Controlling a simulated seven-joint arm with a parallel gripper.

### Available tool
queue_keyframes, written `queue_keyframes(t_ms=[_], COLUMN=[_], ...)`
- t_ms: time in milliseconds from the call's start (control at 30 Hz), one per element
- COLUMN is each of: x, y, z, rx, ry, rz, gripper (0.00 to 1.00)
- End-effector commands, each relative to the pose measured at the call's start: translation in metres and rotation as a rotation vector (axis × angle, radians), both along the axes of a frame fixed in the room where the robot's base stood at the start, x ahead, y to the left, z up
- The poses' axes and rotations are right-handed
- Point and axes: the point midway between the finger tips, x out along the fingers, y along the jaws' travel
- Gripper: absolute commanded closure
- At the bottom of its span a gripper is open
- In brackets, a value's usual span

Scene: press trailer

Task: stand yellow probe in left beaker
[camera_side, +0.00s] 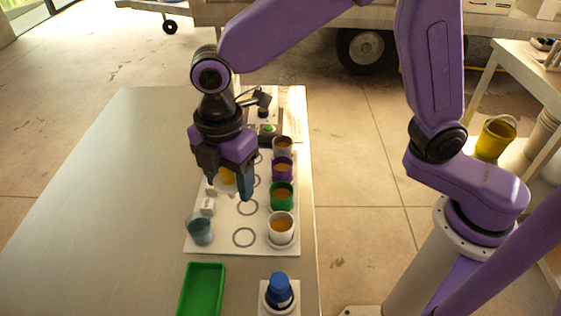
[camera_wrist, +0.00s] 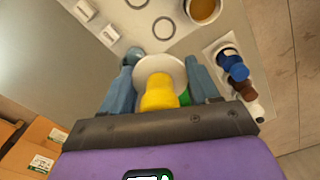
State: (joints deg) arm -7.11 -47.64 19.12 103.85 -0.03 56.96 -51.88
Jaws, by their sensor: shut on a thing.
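My gripper (camera_side: 231,190) is shut on a yellow thing (camera_side: 228,175), which I take to be the yellow probe; it has a round white disc. In the wrist view the yellow part (camera_wrist: 159,94) and white disc (camera_wrist: 164,69) lie between the two fingers. Its lower end is hidden. It is held above the white board (camera_side: 222,240). A bluish, see-through beaker (camera_side: 201,230) stands at the board's front left, apart from my gripper. I cannot tell whether it is the left beaker.
Several cups with orange contents line the board's right side, including a green one (camera_side: 282,196) and a white one (camera_side: 281,230). Small white label blocks (camera_side: 208,206) stand behind the bluish beaker. A green tray (camera_side: 203,268) and a blue-capped bottle (camera_side: 279,290) are in front. The table's left is clear.

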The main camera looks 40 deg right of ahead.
Motion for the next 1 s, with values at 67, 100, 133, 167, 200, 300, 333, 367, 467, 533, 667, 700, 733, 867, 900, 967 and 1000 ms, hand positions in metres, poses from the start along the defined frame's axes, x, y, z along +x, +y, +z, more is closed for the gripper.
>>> queue_keyframes(t_ms=[67,100,133,167,200,300,333,367,467,533,667,700,733,867,900,967,1000], x=[0.014,0.02,0.024,0.028,0.032,0.042,0.044,0.046,0.049,0.05,0.05,0.05,0.05,0.049,0.05,0.05,0.05], y=[0.018,0.025,0.03,0.034,0.04,0.05,0.053,0.055,0.059,0.06,0.06,0.059,0.059,0.059,0.059,0.059,0.059], z=[-0.011,-0.015,-0.019,-0.022,-0.026,-0.034,-0.037,-0.038,-0.042,-0.044,-0.052,-0.055,-0.058,-0.071,-0.074,-0.08,-0.083], rx=[-0.003,-0.002,-0.003,-0.003,-0.003,-0.001,-0.001,0.0,0.0,0.0,0.0,-0.001,-0.002,-0.003,-0.001,-0.001,-0.001], ry=[0.001,0.002,0.001,0.001,0.001,0.0,0.001,0.0,0.0,-0.001,0.0,0.001,0.002,0.001,0.001,0.001,0.001], rz=[0.028,0.042,0.052,0.061,0.072,0.094,0.099,0.104,0.113,0.115,0.116,0.116,0.116,0.115,0.115,0.115,0.115], gripper=[0.77,0.77,0.77,0.77,0.77,0.77,0.77,0.77,0.77,0.77,0.77,0.77,0.77,0.77,0.77,0.77,0.77])
